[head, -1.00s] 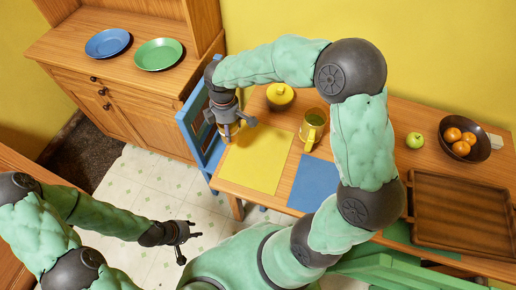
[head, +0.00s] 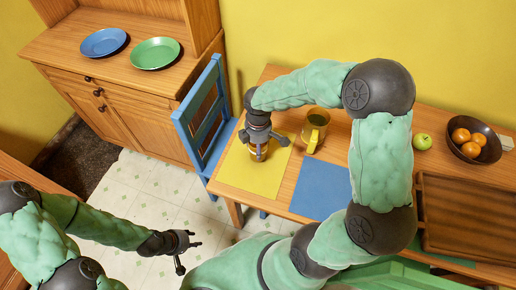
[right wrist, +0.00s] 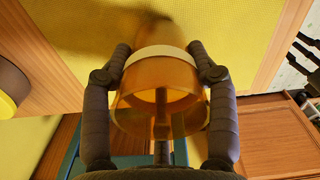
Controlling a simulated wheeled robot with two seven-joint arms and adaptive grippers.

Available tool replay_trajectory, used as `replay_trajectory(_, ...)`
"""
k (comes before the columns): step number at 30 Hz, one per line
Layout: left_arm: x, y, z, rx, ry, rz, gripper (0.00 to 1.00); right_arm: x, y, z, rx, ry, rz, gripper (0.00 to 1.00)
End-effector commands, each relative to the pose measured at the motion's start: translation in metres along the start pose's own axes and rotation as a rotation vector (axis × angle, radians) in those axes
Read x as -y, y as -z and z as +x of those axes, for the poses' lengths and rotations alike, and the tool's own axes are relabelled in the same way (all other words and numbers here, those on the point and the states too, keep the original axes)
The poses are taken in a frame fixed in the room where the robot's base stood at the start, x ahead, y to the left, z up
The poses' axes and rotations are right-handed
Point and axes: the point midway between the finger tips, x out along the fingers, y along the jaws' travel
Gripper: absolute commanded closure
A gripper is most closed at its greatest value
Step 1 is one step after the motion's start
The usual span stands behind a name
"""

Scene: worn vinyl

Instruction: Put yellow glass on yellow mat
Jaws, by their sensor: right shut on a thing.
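The yellow glass (right wrist: 160,95) is see-through amber and sits between the fingers of my right gripper (right wrist: 162,75), which is shut on it. In the head view, the right gripper (head: 260,150) covers most of the glass, over the upper part of the yellow mat (head: 245,178). The mat also fills the upper part of the right wrist view (right wrist: 235,30), with a shadow beyond the glass. I cannot tell whether the glass touches the mat. My left gripper (head: 188,251) is open and empty above the floor, away from the table.
A yellow mug (head: 315,130) stands right of the yellow mat, behind a blue mat (head: 318,188). A green apple (head: 422,141), a bowl of oranges (head: 487,151) and a brown tray (head: 465,220) are farther right. A blue chair (head: 205,120) stands at the table's left end.

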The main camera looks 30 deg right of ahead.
Motion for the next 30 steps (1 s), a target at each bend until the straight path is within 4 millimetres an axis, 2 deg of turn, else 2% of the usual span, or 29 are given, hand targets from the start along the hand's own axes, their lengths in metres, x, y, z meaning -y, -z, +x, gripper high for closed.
replay_trajectory(1, 0.0018, 0.0001, 0.005, 0.0, 0.0, 0.0, 0.6, -0.0009, -0.0001, 0.0063, 0.0, -0.002, 0.001, 0.85)
replay_trajectory(13, 0.0018, 0.0003, 0.005, 0.0, 0.0, 0.0, 0.6, -0.001, 0.0001, 0.0084, 0.0, -0.002, 0.001, 0.85)
replay_trajectory(14, 0.0018, 0.0003, 0.005, 0.0, 0.0, 0.0, 0.6, -0.0006, 0.0001, 0.009, 0.0, -0.001, 0.001, 0.38)
replay_trajectory(16, 0.0017, 0.0002, 0.0046, 0.0, 0.0, 0.0, 0.6, -0.0006, 0.0001, 0.0084, 0.0, -0.001, 0.001, 0.18)
replay_trajectory(26, 0.0016, 0.0002, 0.0045, 0.0, 0.0, 0.0, 0.6, -0.0006, 0.0002, 0.0081, 0.0, -0.001, 0.001, 0.17)
replay_trajectory(30, 0.0003, 0.0, 0.0008, 0.0, 0.0, 0.0, 0.6, -0.001, 0.0004, 0.0006, -0.001, -0.003, 0.001, 0.17)
